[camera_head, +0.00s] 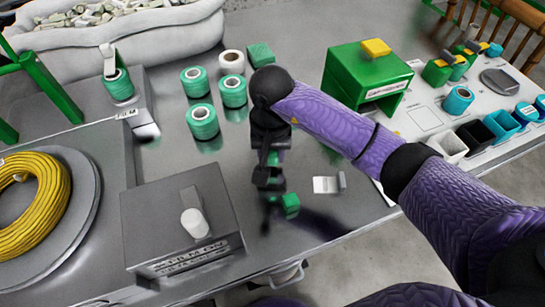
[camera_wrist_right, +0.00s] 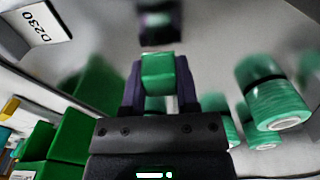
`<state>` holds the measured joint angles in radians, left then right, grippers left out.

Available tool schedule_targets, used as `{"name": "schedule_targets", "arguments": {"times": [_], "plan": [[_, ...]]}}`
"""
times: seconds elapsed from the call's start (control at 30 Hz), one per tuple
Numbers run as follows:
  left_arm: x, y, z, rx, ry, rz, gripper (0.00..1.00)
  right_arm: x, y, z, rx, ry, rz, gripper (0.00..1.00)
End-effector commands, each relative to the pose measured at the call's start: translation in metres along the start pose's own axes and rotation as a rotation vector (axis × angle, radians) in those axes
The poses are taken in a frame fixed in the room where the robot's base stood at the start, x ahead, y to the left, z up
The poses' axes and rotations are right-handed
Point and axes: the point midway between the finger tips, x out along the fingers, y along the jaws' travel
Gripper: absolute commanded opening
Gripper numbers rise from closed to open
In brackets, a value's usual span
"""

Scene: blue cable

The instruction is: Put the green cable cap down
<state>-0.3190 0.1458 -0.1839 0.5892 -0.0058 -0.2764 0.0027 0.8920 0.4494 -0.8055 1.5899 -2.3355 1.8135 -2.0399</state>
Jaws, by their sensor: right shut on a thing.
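My right gripper (camera_head: 275,192) points down over the grey table, in the front middle of the head view. Its fingers also show in the right wrist view (camera_wrist_right: 157,85). They are shut on the green cable cap (camera_wrist_right: 158,72), a small green block at the fingertips. The cap also shows in the head view (camera_head: 290,203), at the lower end of the gripper. A dark shape lies beyond the fingertips in the wrist view, perhaps a reflection in the shiny table. Any gap between cap and table is hard to judge. My left gripper is not in view.
Several green spools (camera_head: 202,122) and a white spool (camera_head: 231,62) stand behind the gripper. A grey box (camera_head: 150,222) is left, beside a yellow cable coil (camera_head: 38,205). A green box (camera_head: 345,78) and small bins (camera_head: 475,137) are right. A label card (camera_head: 325,185) lies nearby.

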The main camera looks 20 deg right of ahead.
Motion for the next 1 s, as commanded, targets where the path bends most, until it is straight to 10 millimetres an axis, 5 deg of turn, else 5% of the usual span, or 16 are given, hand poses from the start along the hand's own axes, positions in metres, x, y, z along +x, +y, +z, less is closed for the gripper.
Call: {"name": "schedule_targets", "arguments": {"times": [0.7,0.73,0.9,1.0], "plan": [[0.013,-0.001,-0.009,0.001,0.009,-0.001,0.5,0.02,0.0,0.0,0.0,0.0,0.001,0.0],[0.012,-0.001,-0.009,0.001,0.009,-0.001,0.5,0.019,0.001,0.0,0.0,0.0,0.001,0.41],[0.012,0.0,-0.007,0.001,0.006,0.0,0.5,0.02,0.001,0.001,0.0,-0.002,0.003,0.74],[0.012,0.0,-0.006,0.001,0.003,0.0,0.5,0.02,0.001,0.001,0.001,-0.002,0.004,0.74]]}}
